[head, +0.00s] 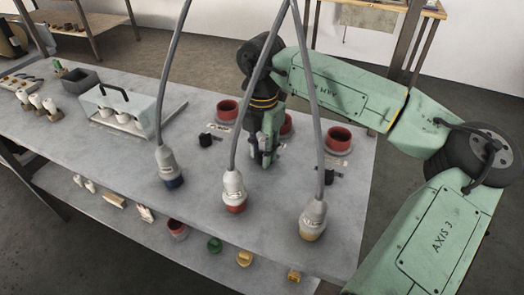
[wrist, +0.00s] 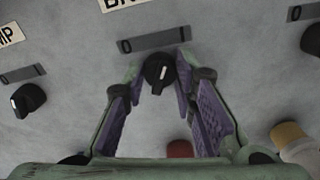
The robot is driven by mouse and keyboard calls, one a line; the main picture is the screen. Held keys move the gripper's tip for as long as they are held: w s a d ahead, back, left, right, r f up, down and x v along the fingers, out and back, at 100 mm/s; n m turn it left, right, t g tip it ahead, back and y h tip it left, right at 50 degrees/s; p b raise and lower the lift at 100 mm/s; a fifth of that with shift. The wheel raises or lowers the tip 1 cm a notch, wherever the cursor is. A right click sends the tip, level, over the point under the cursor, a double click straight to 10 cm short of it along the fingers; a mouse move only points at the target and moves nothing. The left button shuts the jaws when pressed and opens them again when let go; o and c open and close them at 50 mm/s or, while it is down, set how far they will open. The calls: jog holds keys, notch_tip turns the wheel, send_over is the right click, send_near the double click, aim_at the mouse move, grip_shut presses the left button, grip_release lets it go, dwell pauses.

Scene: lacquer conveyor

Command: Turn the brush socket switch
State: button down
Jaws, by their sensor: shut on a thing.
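The brush socket switch is a black round knob (wrist: 158,72) with a pale pointer mark, below a dark scale bar with a 0 at its left end. The label above it is cut off, showing only letters like "BR". My gripper (wrist: 160,82) has its two purple-padded fingers on either side of this knob and is shut on it. In the head view my gripper (head: 264,162) points down at the bench, in front of the middle red socket (head: 287,122). It hides the knob there. The pointer's exact setting is hard to read.
Neighbouring black knobs stand left (head: 208,139) and right (head: 328,177), near red sockets (head: 228,109) and (head: 339,138). Cables with blue (head: 173,181), red (head: 236,207) and yellow (head: 312,234) plugs hang in front of my gripper. A clear-sided box (head: 122,108) stands at left.

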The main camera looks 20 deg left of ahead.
aim_at(262, 152)
jog(key=n+b, duration=0.2)
jog(key=shift+f+n+b, duration=0.2)
jog(key=shift+n+b, duration=0.1)
jog(key=shift+b, duration=0.05)
jog(key=n+b, duration=0.2)
jog(key=shift+n, duration=0.4)
jog(key=n+b, duration=0.2)
jog(key=n, duration=0.4)
jog(key=shift+r, duration=0.2)
jog(key=c, duration=1.3)
grip_release()
jog(key=shift+r, duration=0.1)
notch_tip(262, 152, up, 12)
jog(key=shift+f, duration=0.1)
